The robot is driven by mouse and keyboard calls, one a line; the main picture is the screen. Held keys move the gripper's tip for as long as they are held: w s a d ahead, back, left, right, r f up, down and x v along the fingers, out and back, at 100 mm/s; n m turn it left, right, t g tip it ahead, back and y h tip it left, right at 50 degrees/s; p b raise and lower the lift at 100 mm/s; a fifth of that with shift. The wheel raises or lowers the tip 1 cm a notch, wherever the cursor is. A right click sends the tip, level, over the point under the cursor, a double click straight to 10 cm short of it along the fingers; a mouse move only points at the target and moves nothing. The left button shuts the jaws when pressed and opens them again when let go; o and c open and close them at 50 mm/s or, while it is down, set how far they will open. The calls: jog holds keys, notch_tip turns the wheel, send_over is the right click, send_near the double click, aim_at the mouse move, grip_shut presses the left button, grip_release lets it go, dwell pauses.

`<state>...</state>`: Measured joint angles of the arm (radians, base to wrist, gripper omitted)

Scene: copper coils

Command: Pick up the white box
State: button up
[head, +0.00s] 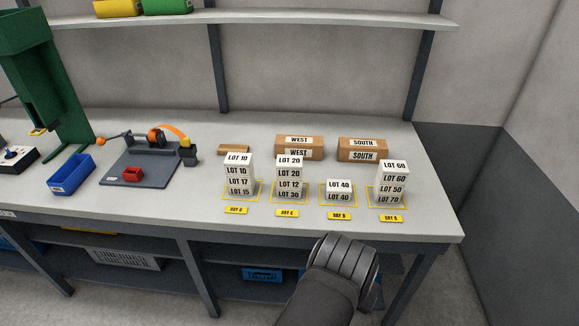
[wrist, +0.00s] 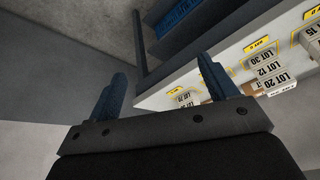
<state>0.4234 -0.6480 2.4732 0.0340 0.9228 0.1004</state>
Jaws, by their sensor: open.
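White boxes with LOT labels stand in stacks on the bench, each on a yellow-outlined bay. The far left stack (head: 239,175) and the second stack (head: 289,176) are tall. The right stack (head: 391,182) is tall and topped by LOT 60. My gripper (wrist: 162,85) is open and empty in the wrist view, its blue fingers apart. In the head view my dark wrist is in front of the bench edge, and the fingers are hidden. A white LOT 20 box (wrist: 281,85) shows at the right of the wrist view.
Brown cartons marked WEST (head: 299,142) and SOUTH (head: 363,150) stand behind the stacks. A tape dispenser fixture (head: 145,165), blue bin (head: 71,174) and green press (head: 60,90) stand left. A shelf (head: 300,17) hangs above. The bench front is mostly clear.

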jog(key=a+m+g+y, duration=0.1)
jog(key=m+g+y, duration=0.1)
jog(key=m, duration=0.1)
notch_tip(320, 180, up, 12)
jog(key=n+g+h, duration=0.2)
jog(key=n, duration=2.5)
send_over(289, 160)
jog(key=a, duration=0.3)
jog(key=d+f, duration=0.1)
jog(key=f, duration=0.4)
jog(key=d+f, duration=0.1)
jog(key=f, duration=0.5)
jog(key=d+f, duration=0.1)
jog(key=f, duration=0.5)
jog(key=shift+d, duration=0.1)
jog(key=shift+r, duration=0.1)
jog(key=c, duration=1.2)
jog(key=shift+o, duration=0.2)
